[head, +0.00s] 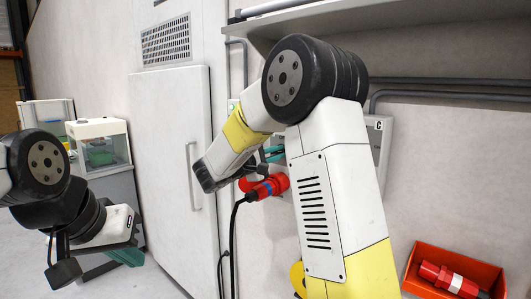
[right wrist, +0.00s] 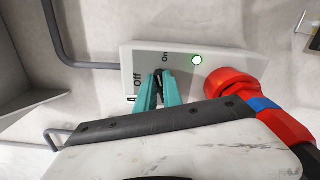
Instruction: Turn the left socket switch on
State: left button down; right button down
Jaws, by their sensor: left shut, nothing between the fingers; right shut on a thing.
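The left socket box (right wrist: 222,50) fills the middle of the right wrist view, with "Off" and "On" printed beside its dark switch (right wrist: 159,74). The teal fingers of my right gripper (right wrist: 159,90) are shut on this switch, which is mostly hidden between them. A round light (right wrist: 197,60) on the box glows with a green ring. A red plug (right wrist: 240,85) sits at the socket beside the switch. In the head view my right arm hides most of the box, and the right gripper (head: 272,153) shows only partly. My left gripper (head: 128,257) is shut and empty at lower left.
A black cable (head: 233,225) hangs from the red plug. Another box marked "C" (head: 378,127) is partly behind my right arm. An orange bin (head: 462,262) with a red connector (head: 448,279) is at lower right. A tall white cabinet (head: 165,150) stands left of the socket.

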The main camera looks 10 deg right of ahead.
jog(key=shift+f+m, duration=0.25)
jog(key=shift+m, duration=1.35)
jog(key=c, duration=1.5)
grip_release()
jog(key=v, duration=0.8)
